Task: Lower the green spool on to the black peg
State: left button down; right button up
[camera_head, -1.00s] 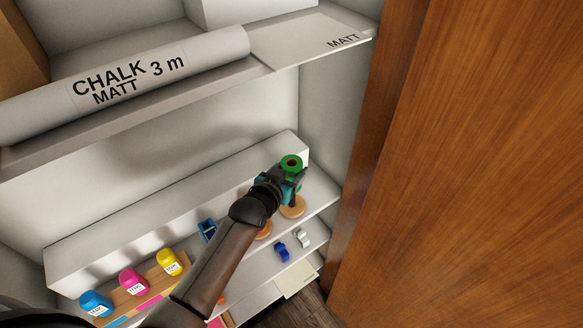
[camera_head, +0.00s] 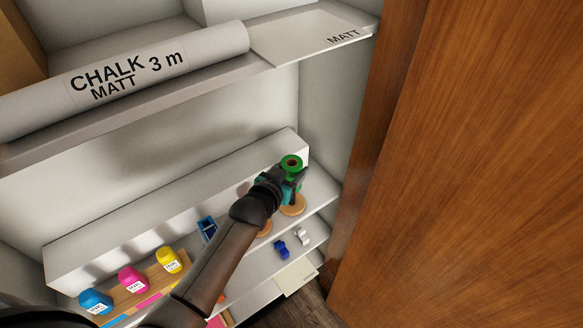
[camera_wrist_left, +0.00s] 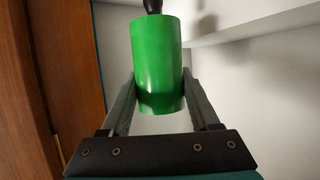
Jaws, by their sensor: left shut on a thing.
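The green spool (camera_head: 291,163) is in my left gripper (camera_head: 291,178) at the right end of the lower shelf. In the left wrist view the spool (camera_wrist_left: 157,65) sits between the two fingers, which close on its sides. Its open end with a tan core faces the head camera. A dark rounded piece (camera_wrist_left: 152,6) shows at the spool's upper end in the wrist view; I cannot tell whether it is the black peg. My right gripper is not in view.
A second wooden base (camera_head: 265,230) is partly behind my left arm. A white ledge (camera_head: 95,255) runs behind. A wooden door (camera_head: 470,160) stands close on the right.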

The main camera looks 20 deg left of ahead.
pick_arm(q)
jog(key=shift+f, duration=0.1)
dwell(0.3)
jog(key=shift+f, duration=0.25)
jog(key=shift+f, duration=0.1)
dwell(0.3)
jog(key=shift+f+b, duration=0.7)
jog(key=shift+f, duration=0.1)
jog(key=shift+f+b, duration=0.6)
jog(key=shift+f, duration=0.2)
jog(key=shift+f, duration=0.1)
jog(key=shift+f, duration=0.2)
jog(key=shift+f, duration=0.15)
dwell(0.5)
